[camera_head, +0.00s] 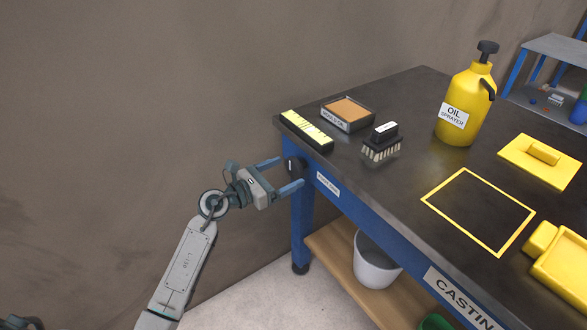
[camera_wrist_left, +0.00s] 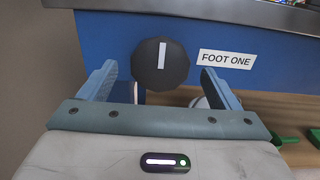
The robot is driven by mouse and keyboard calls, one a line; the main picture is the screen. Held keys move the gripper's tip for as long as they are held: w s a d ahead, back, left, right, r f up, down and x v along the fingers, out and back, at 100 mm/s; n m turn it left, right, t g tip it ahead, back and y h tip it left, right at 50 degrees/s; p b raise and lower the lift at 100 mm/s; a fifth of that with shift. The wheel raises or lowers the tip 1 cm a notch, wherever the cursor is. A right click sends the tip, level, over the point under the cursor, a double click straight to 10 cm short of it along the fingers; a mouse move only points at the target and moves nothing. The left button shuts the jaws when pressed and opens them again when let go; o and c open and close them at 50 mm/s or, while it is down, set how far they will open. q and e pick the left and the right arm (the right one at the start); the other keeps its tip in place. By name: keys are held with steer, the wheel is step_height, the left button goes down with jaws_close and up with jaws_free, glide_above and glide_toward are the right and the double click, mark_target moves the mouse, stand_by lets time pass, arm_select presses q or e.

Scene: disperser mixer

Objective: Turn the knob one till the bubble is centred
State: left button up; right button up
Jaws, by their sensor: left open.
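The black knob (camera_head: 293,167) sits on the blue front of the table near its left corner. In the left wrist view the knob (camera_wrist_left: 160,64) is round and faceted, with a white mark standing nearly upright, beside a "FOOT ONE" label (camera_wrist_left: 227,59). My left gripper (camera_head: 291,172) is open, its fingers apart on both sides of the knob; whether they touch it I cannot tell. The same gripper (camera_wrist_left: 162,85) shows from behind in the wrist view. My right gripper is not in view.
A tray marked "MOULD OIL" (camera_head: 347,113), a brush (camera_head: 381,142) and a yellow oil sprayer (camera_head: 465,104) stand on the dark tabletop (camera_head: 411,166). Yellow casting parts (camera_head: 543,160) lie at the right. A white bucket (camera_head: 376,264) stands on the wooden lower shelf (camera_head: 336,255).

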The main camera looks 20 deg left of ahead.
mark_target(290, 171)
arm_select(q)
steer(key=shift+x, duration=1.75)
steer(key=c, duration=1)
steer(key=shift+o, duration=0.2)
steer(key=shift+r+n+p, duration=0.15)
steer(key=shift+n+p, duration=0.35)
steer(key=shift+p, duration=0.35)
steer(key=n+p, duration=0.3)
steer(key=p, duration=0.1)
steer(key=shift+n, duration=0.3)
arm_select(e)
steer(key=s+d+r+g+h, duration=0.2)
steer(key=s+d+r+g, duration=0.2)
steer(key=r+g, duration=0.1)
arm_select(q)
steer(key=shift+n+p, duration=0.3)
steer(key=shift+p, duration=0.15)
steer(key=n+p, duration=0.3)
steer(key=shift+p, duration=0.3)
steer(key=n+p, duration=0.3)
steer(key=shift+n+p, duration=0.35)
steer(key=shift+n, duration=0.05)
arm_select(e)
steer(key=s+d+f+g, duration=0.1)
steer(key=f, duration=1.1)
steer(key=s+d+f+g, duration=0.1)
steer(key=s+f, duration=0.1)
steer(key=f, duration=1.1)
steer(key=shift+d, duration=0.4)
